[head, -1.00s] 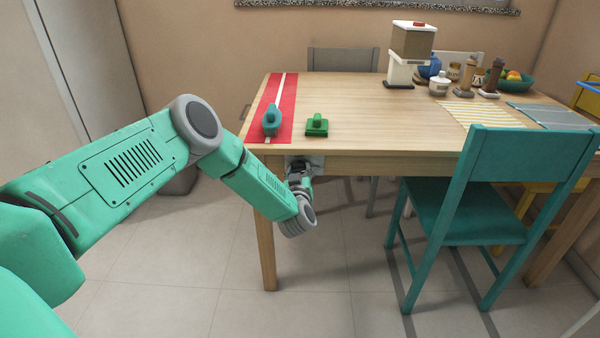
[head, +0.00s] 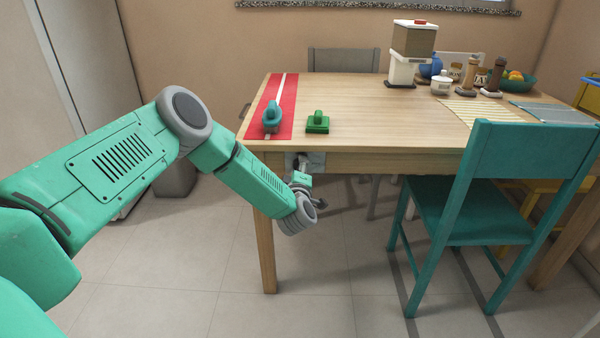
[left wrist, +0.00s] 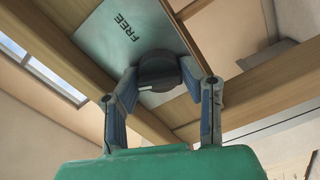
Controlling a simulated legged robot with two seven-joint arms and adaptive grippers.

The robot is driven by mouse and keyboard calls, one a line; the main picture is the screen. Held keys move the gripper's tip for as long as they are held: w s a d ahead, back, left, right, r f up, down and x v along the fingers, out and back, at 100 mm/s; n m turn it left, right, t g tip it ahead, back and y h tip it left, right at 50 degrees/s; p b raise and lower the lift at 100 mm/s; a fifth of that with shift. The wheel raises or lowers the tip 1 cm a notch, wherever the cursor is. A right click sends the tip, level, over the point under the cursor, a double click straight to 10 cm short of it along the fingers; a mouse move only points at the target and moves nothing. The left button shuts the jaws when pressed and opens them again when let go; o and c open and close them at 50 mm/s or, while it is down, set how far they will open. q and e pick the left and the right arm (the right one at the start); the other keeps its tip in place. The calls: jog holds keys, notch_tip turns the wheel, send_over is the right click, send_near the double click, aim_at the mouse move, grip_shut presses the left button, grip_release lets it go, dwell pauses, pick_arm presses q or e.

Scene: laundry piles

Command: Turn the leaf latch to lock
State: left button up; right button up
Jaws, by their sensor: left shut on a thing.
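The leaf latch (left wrist: 158,68) is a dark round knob on a grey plate (left wrist: 120,32) under the table; the plate bears the word "FREE". My left gripper (left wrist: 160,82) reaches up from below, with one blue-grey finger on each side of the knob, shut on it. In the head view my left gripper (head: 301,178) is under the table's front edge, close to the grey plate (head: 312,160). The knob is not clear there. My right gripper is in neither view.
The wooden table (head: 370,120) has a red runner (head: 268,95) with a teal object (head: 271,117), and a green object (head: 317,122) beside it. A teal chair (head: 500,185) stands at the right. The floor in front is clear.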

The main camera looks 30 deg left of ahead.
pick_arm(q)
jog(key=shift+a+n+b, duration=0.15)
jog(key=shift+n+b, duration=0.35)
jog(key=shift+n, duration=0.7)
jog(key=shift+a+n+b, duration=0.1)
jog(key=shift+n+b, duration=0.4)
jog(key=shift+n, duration=0.7)
jog(key=o, duration=0.9)
jog(key=shift+o, duration=1.2)
jog(key=shift+f, duration=0.1)
jog(key=shift+a, duration=0.1)
jog(key=shift+f, duration=0.1)
